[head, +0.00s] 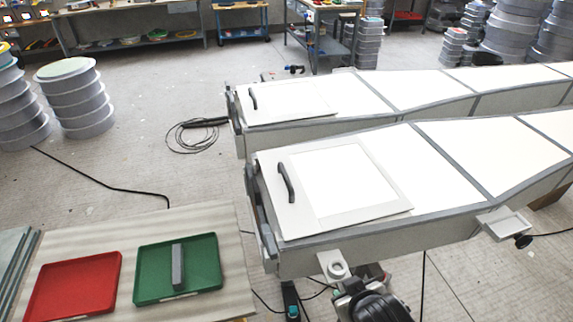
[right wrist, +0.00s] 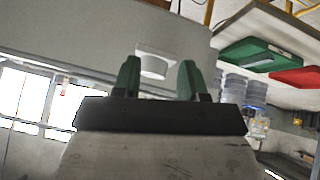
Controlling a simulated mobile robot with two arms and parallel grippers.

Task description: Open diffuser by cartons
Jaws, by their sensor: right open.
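Two long white-topped light boxes lie side by side in the head view. The near one has a flat, closed-looking diffuser panel (head: 355,180) with a pale frame and a dark curved handle (head: 286,182) at its left. The far one has a similar panel (head: 295,102) with a dark handle (head: 253,98). I see no clear cartons, so I cannot tell which diffuser is by them. My right gripper (right wrist: 160,72) is open and empty, its green fingers apart below a white cup-like bracket (right wrist: 153,66). That bracket also shows on the near box's front side (head: 336,266). My left gripper is not in view.
A table at lower left holds a red tray (head: 74,286) and a green tray (head: 150,258) with a grey bar (head: 178,267). Stacked round moulds (head: 75,98) stand at left. A small tray bracket (head: 505,223) juts from the near box. Cables (head: 110,187) cross the floor.

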